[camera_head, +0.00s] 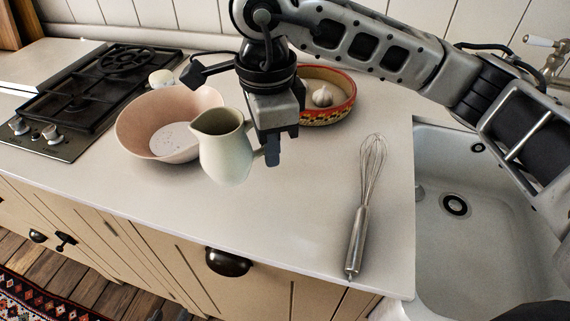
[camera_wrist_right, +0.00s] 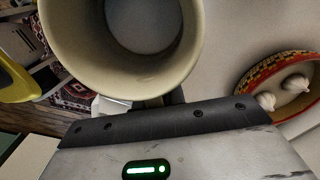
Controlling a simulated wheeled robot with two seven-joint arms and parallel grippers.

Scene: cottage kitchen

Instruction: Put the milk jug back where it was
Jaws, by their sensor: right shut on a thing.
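The milk jug (camera_head: 224,153) is pale cream, upright or nearly so, with its spout toward the left. My right gripper (camera_head: 270,144) comes down from above and is shut on the jug's handle side. The jug appears just in front and to the right of the pink bowl (camera_head: 138,140); I cannot tell whether its base touches the counter (camera_head: 295,190). In the right wrist view the jug's open mouth (camera_wrist_right: 188,55) fills the upper middle; the inside looks grey. My left gripper is not in view.
The pink bowl holds something white. A red and yellow patterned bowl (camera_head: 343,106) with garlic (camera_head: 322,96) stands behind my right gripper. A whisk (camera_head: 362,215) lies to the right, beside the sink (camera_head: 475,245). A gas hob (camera_head: 85,100) is at left. The front middle counter is clear.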

